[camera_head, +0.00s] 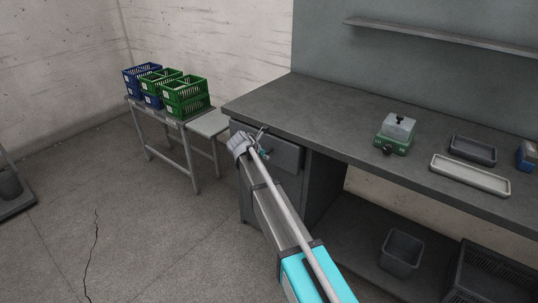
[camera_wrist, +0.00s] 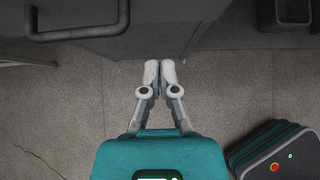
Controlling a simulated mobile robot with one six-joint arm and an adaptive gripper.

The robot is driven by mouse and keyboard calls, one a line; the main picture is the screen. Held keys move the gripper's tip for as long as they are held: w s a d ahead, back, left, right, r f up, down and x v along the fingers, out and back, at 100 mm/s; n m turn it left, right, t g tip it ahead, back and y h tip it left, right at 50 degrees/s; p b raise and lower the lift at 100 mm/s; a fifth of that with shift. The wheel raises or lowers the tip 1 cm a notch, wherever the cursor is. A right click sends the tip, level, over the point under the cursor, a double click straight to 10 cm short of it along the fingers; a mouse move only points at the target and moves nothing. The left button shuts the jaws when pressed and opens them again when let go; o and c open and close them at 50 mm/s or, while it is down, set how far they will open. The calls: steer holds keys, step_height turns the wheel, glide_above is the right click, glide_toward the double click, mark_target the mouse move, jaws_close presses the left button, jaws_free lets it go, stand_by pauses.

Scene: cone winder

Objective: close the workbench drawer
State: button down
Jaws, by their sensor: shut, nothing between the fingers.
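The grey workbench (camera_head: 320,112) stands along the back wall. Its drawer (camera_head: 287,153) is under the left end of the top, and its front appears to stand out from the cabinet; my arm covers part of it, so I cannot tell how far. In the wrist view, a dark bar handle (camera_wrist: 78,36) shows at upper left on a grey front. My gripper (camera_head: 262,134) is in front of the drawer's left part. In the wrist view its fingertips (camera_wrist: 160,66) are together and empty, below and right of the handle. I cannot tell whether they touch anything.
A side table (camera_head: 172,122) with blue and green baskets (camera_head: 184,97) stands left of the bench. A green device (camera_head: 394,144) and trays (camera_head: 470,176) are on the bench top. A grey bin (camera_head: 402,253) is on the lower shelf.

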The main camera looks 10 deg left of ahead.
steer(key=shift+p+v, duration=1.3)
steer(key=shift+v, duration=0.95)
steer(key=shift+d, duration=0.1)
steer(key=s+d+f+m+g+y, duration=0.2)
steer(key=s+d+m+g, duration=0.1)
steer(key=s+d+m, duration=1.1)
steer(key=s+d+f+m+g+y, duration=0.2)
steer(key=s+d+f+m+g, duration=0.1)
steer(key=s+d+m, duration=1.2)
steer(key=shift+s+f+m+g+y, duration=0.3)
steer(key=shift+s+g+y, duration=0.1)
steer(key=shift+s+g, duration=0.45)
steer(key=shift+a, duration=0.1)
